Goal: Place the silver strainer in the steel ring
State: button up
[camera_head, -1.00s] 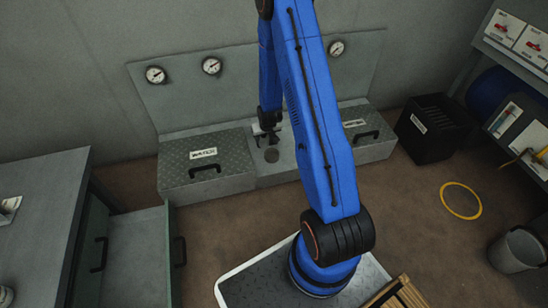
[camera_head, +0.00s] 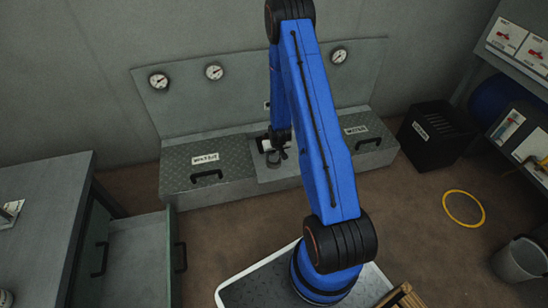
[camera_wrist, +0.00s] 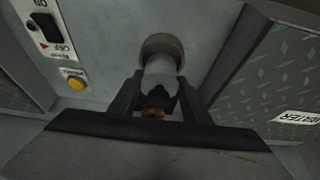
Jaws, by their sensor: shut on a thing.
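My gripper (camera_head: 275,150) is low over the recessed middle of the grey bench, between two raised boxes. In the wrist view its two dark fingers (camera_wrist: 160,92) are shut on a pale grey, roughly cylindrical thing, which I take to be the silver strainer (camera_wrist: 160,66). A brownish part shows low between the fingers. The far end of the strainer meets a round grey rim (camera_wrist: 162,42), which looks like the steel ring. I cannot tell whether the strainer is inside the ring or only in front of it. The fingers and arm hide much of this spot.
Gauges (camera_head: 214,72) sit on the back panel. In the wrist view a switch panel (camera_wrist: 42,28) and yellow button (camera_wrist: 76,85) are at left.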

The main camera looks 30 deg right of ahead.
jog(key=shift+f, duration=1.35)
jog(key=shift+f, duration=0.1)
jog(key=o, duration=1.1)
jog(key=shift+c, duration=0.2)
jog(key=s+a+r+n, duration=0.1)
jog(key=s+a+r, duration=0.3)
jog(key=r, duration=1)
jog(key=s+a+r, duration=0.3)
jog(key=s+r, duration=0.1)
jog(key=r, duration=1)
jog(key=s+a+r+n, duration=0.1)
jog(key=s+a+r, duration=0.3)
jog(key=r, duration=1)
jog(key=s+a+r, duration=0.2)
jog(key=s+r, duration=0.3)
jog(key=s, duration=0.4)
jog(key=s+a+r, duration=0.3)
jog(key=s+r, duration=0.3)
jog(key=s, duration=0.3)
jog(key=s+a+r+n+y, duration=0.1)
jog(key=s+a+r, duration=0.1)
jog(key=s+r, duration=0.3)
jog(key=s, duration=0.4)
jog(key=shift+a+r+t, duration=0.2)
jog(key=shift+r+t, duration=0.05)
jog(key=shift+t, duration=0.05)
